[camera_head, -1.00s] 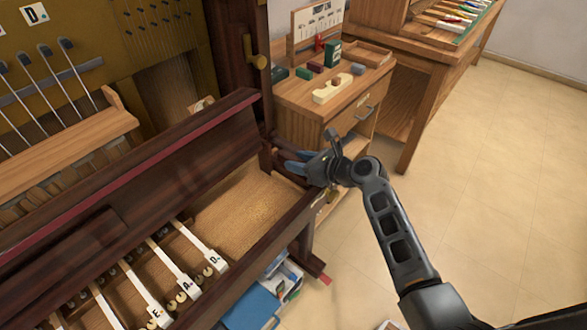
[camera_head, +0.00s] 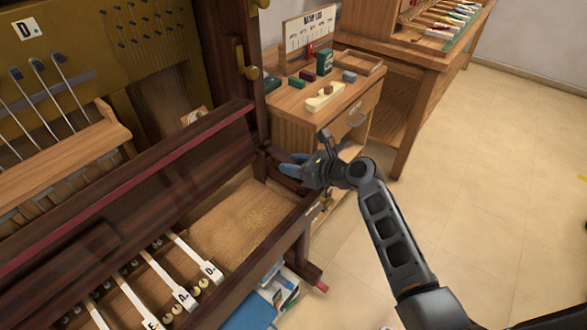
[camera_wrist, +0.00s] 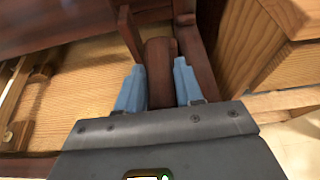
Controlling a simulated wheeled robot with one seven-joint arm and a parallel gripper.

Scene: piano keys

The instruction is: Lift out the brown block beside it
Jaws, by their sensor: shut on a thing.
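The brown block (camera_wrist: 160,72) stands between the two blue fingertips in the wrist view, in a narrow slot at the end of the piano case. My gripper (camera_wrist: 160,90) is shut on it, one finger on each side. In the head view my gripper (camera_head: 290,168) is at the right end of the dark piano case (camera_head: 130,190), and the block is hidden there by the fingers and the case. I cannot tell whether the block is clear of its slot.
A thin upright wooden piece (camera_wrist: 131,35) stands just left of the block. A wooden cabinet (camera_wrist: 260,50) rises close on the right. In the head view, labelled white keys (camera_head: 193,258) lie in the open key bed. Several small blocks sit on the cabinet top. The floor (camera_head: 480,200) at right is clear.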

